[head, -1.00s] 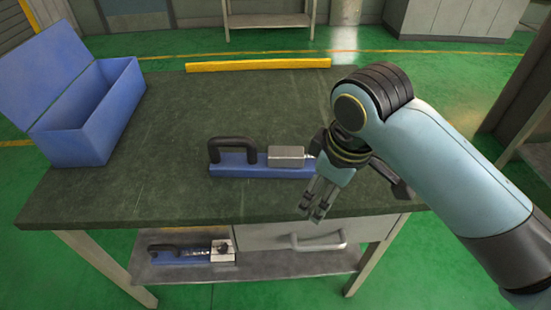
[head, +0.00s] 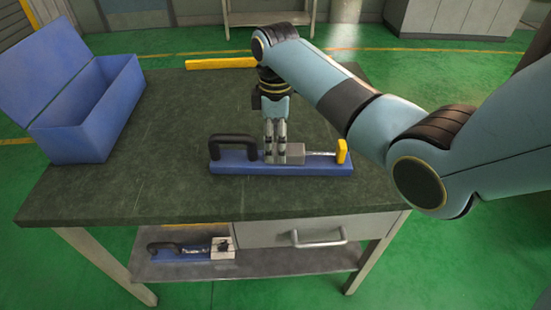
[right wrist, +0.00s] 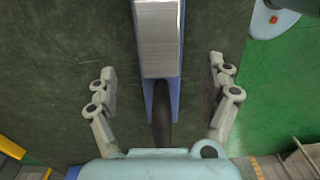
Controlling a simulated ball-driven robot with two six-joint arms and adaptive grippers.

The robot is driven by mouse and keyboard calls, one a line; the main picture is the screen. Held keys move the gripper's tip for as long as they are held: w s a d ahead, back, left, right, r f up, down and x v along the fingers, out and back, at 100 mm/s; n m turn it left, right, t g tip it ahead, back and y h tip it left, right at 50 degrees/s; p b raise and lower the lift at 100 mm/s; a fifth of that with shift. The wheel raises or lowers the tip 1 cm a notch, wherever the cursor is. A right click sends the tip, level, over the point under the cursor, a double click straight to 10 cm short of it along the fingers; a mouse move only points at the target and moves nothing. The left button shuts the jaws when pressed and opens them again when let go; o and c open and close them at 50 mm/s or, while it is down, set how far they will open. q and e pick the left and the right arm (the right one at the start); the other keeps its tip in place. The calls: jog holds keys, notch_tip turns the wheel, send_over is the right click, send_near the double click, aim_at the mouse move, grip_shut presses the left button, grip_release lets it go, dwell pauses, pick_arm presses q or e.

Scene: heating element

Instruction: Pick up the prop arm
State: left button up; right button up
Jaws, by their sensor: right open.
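No part is marked as the prop arm. On the table lies a blue-based device (head: 225,167) with a black loop handle (head: 232,146) at its left, a grey metal block in the middle, and a rod running to a yellow end piece (head: 342,151) at its right. My right gripper (head: 275,155) points down over the grey block, which its fingers partly hide. In the right wrist view, the open fingers (right wrist: 160,90) stand apart on both sides of the device, with the metal block (right wrist: 158,40) and black handle (right wrist: 162,115) between them. My left gripper is out of view.
A yellow bar (head: 222,63) lies along the table's back edge, its right end hidden by my arm. An open blue box (head: 95,115) stands at the left. A similar blue device (head: 178,255) lies on the shelf below, beside a drawer (head: 285,233). The table's front left is clear.

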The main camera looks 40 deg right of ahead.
aim_at(275, 148)
notch_tip(275, 148, down, 6)
jog(key=shift+r, duration=0.2)
jog(key=shift+w+r, duration=0.1)
grip_shut()
dwell(0.5)
